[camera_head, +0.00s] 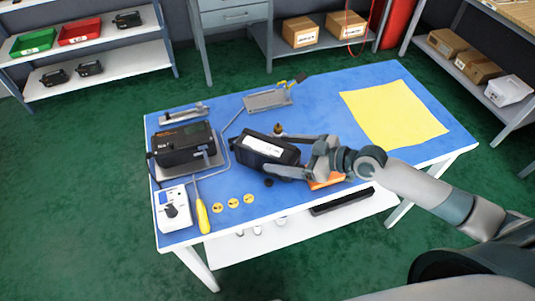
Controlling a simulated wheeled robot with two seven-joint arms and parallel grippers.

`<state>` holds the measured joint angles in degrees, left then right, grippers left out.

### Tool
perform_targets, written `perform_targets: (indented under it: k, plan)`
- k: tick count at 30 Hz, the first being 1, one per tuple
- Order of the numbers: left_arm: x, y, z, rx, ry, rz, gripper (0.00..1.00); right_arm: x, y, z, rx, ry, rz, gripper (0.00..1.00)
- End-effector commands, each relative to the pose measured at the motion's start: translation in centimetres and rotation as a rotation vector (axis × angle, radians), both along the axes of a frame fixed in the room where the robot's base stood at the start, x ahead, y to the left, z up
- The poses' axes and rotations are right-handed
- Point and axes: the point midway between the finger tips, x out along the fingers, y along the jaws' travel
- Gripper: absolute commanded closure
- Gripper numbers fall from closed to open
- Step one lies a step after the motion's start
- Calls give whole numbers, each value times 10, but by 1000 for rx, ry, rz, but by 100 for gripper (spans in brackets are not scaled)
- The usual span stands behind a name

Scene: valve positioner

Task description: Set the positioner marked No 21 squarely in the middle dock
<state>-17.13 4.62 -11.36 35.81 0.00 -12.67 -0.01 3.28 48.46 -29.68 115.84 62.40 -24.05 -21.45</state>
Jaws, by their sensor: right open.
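A black positioner with a white label (264,146) sits near the middle of the blue-topped table, turned at an angle. My right gripper (258,152) reaches in from the right, its open fingers along the far and near sides of this positioner. Whether they touch it I cannot tell. A second black positioner (184,142) sits on a grey metal plate (216,158) at the table's left. An empty grey plate (267,100) lies at the back. The number 21 is too small to read, and I cannot tell which place is the middle dock. My left gripper is out of view.
A white box with a black knob (172,209), a yellow-handled tool (202,216) and several yellow discs (233,203) lie at the front left. An orange thing (325,181) is partly under my right gripper. A yellow sheet (393,112) lies clear at the right. Thin tubes run between the plates.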

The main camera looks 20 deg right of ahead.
Motion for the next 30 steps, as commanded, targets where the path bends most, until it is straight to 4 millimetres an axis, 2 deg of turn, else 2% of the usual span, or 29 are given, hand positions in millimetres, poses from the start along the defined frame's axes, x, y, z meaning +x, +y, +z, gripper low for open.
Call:
perform_targets:
  k: [8, 17, 22, 30]
  plan:
    - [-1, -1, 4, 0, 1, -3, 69, 3, 3, 1, 2, -1, 0, 20]
    - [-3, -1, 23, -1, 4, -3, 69, 21, 24, -4, 3, -1, -1, 20]
    - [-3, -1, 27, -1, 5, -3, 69, 31, 35, -13, 1, 0, 0, 20]
    - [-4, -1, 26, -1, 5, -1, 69, 33, 36, -16, 0, 0, 0, 20]
